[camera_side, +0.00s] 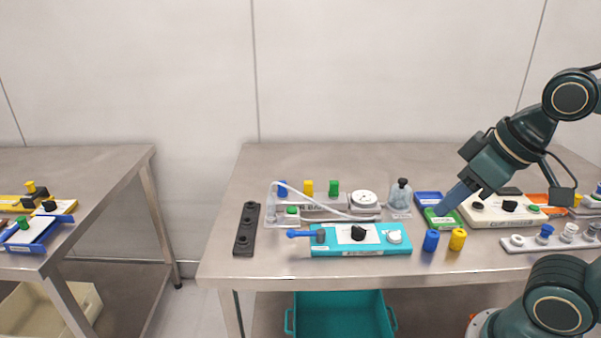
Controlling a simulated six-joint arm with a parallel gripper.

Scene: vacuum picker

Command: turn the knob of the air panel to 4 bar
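A teal panel (325,243) lies near the front of the steel table and looks like the air panel, though its label is too small to read. A black knob (358,233) sits on its white plate; the knob's setting and scale marks cannot be read. A white round part (394,237) is at its right end and a blue-handled part (300,234) at its left. My gripper (442,209) has blue fingers pointing down and left, over or near a green-and-blue tray, to the right of the teal panel and apart from the knob. The fingers overlap in this view, so their gap is hidden.
A cream panel (480,216) with black knobs is right of my gripper. Blue (431,240) and yellow (458,239) cylinders stand at the front. Behind the teal panel are a grey fixture with tubing and a bottle (400,196). A black strip (246,229) lies left.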

